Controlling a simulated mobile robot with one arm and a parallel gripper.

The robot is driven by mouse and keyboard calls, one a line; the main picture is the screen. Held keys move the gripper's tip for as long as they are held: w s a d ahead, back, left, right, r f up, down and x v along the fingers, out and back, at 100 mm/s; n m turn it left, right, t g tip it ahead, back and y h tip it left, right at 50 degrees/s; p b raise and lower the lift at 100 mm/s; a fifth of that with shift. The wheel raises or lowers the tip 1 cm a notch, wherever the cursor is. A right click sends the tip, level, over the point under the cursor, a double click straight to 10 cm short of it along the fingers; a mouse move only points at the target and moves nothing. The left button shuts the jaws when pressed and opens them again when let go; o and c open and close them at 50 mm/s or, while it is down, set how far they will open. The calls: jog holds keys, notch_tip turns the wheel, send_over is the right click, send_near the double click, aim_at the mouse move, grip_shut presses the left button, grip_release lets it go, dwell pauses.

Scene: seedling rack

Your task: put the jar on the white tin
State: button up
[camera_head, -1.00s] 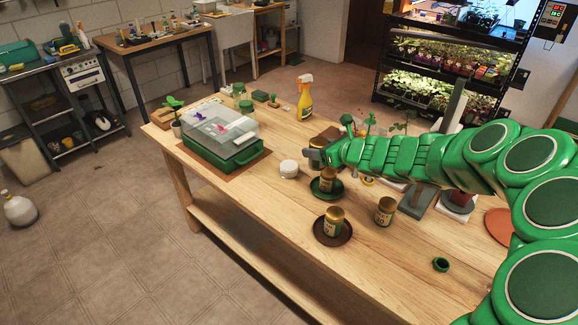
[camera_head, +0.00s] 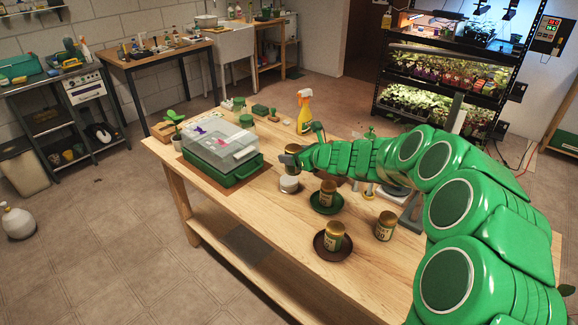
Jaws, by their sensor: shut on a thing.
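The white tin (camera_head: 289,184) stands on the wooden bench, just right of the green case. My gripper (camera_head: 291,161) is directly above it in the picture, its grey fingers shut on a jar. Only a little of this jar shows, a gold-brown lid (camera_head: 293,148) above the fingers; the rest is hidden. I cannot tell whether the jar touches the tin. Similar gold-lidded jars stand nearby: one jar (camera_head: 327,190) on a green saucer (camera_head: 325,210), one jar (camera_head: 334,231) on a dark brown saucer (camera_head: 320,249), and one jar (camera_head: 385,225) on bare wood.
A green case (camera_head: 237,173) with a clear lid lies left of the tin. A yellow spray bottle (camera_head: 305,115) stands behind my gripper. Small green-lidded jars (camera_head: 240,104) are at the back. My green arm covers the bench's right side. The bench's front left (camera_head: 262,215) is clear.

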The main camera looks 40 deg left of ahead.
jog(key=shift+w+a+f, duration=0.95)
jog(key=shift+a+f, duration=0.15)
jog(key=shift+f, duration=0.15)
jog(key=shift+w+a+f, duration=0.9)
jog(key=shift+a+f, duration=0.25)
jog(key=shift+f, duration=0.15)
jog(key=shift+w+a+f, duration=0.95)
jog(key=shift+a+f, duration=0.15)
jog(key=shift+f, duration=1.7)
jog(key=shift+f, duration=0.1)
jog(key=o, duration=1.1)
jog(key=shift+v, duration=6.05)
